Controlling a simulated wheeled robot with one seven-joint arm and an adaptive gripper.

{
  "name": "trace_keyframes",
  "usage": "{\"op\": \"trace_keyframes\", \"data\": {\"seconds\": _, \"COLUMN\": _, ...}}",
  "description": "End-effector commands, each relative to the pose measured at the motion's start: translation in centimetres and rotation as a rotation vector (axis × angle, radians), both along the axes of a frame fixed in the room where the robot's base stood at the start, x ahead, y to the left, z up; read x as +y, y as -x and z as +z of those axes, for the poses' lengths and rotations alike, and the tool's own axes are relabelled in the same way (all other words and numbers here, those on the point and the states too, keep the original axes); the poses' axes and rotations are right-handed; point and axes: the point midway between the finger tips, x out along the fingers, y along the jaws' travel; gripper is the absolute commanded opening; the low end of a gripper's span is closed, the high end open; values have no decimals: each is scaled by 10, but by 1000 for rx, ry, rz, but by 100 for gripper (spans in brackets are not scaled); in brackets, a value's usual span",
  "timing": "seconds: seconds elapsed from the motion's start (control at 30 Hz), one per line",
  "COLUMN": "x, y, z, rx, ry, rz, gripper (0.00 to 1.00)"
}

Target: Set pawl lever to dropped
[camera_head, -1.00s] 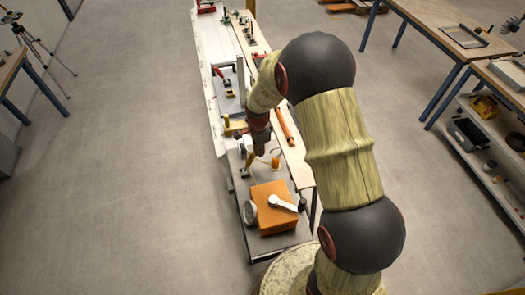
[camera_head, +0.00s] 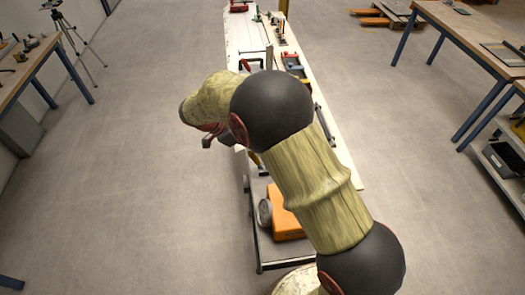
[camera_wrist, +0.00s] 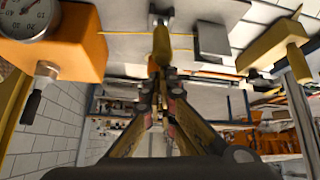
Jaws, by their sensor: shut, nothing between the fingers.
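My gripper (camera_wrist: 160,95) is shut and empty in the wrist view, its two fingers meeting near the picture's middle. A yellow handle-like piece (camera_wrist: 161,45) on a dark mount stands just beyond the fingertips. I cannot tell whether they touch, or whether this piece is the pawl lever. In the head view my wrist is bent over the left edge of the long bench (camera_head: 244,38), and my arm hides much of the bench. No pawl lever can be clearly made out there, so its position cannot be read.
An orange box (camera_wrist: 85,45) with a round gauge (camera_wrist: 25,15) is close at upper left of the wrist view. A yellow block (camera_wrist: 272,45) on a post is at right. The orange box also shows in the head view (camera_head: 284,222). The floor left of the bench is clear.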

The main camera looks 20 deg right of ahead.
Motion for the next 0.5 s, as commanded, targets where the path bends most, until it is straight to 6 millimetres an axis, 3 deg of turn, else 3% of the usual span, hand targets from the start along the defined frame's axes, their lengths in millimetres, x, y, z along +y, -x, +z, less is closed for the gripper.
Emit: {"op": "trace_keyframes", "data": {"seconds": 0.5, "x": 13, "y": -2, "z": -2, "rx": -2, "ry": -6, "rz": 1, "gripper": 0}}
